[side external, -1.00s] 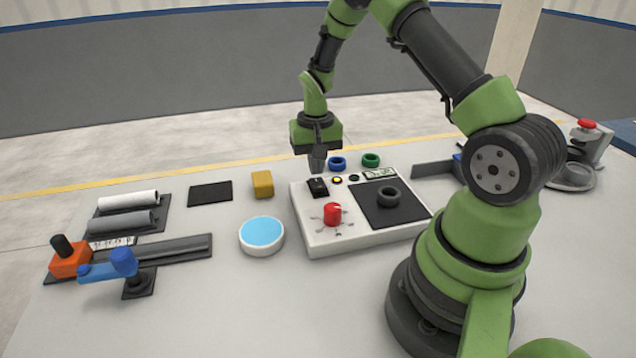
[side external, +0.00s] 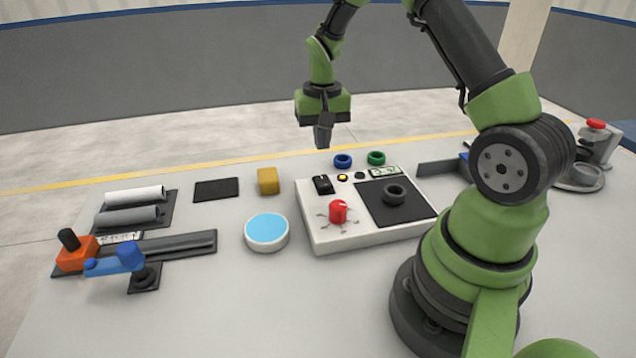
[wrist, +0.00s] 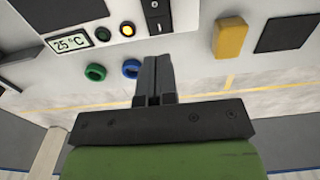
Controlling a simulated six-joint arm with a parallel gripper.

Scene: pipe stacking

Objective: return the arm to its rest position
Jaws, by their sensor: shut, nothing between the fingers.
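My gripper (side external: 324,143) hangs in the air above the back edge of the white control box (side external: 360,236), fingers pointing down. It is shut and empty. In the wrist view the fingers (wrist: 153,62) lie together with nothing between them. The control box carries a red knob (side external: 338,211), a black switch (side external: 323,184), small buttons, a display and a dark pad (side external: 411,212) with a black ring (side external: 395,194) on it. My gripper is apart from all of these.
A blue ring (side external: 343,160) and a green ring (side external: 376,158) lie behind the box. A yellow block (side external: 268,181), dark mat (side external: 217,189), blue-topped disc (side external: 266,231) and two pipes (side external: 135,195) on a rack are to the left. A red-button device (side external: 596,140) stands at right.

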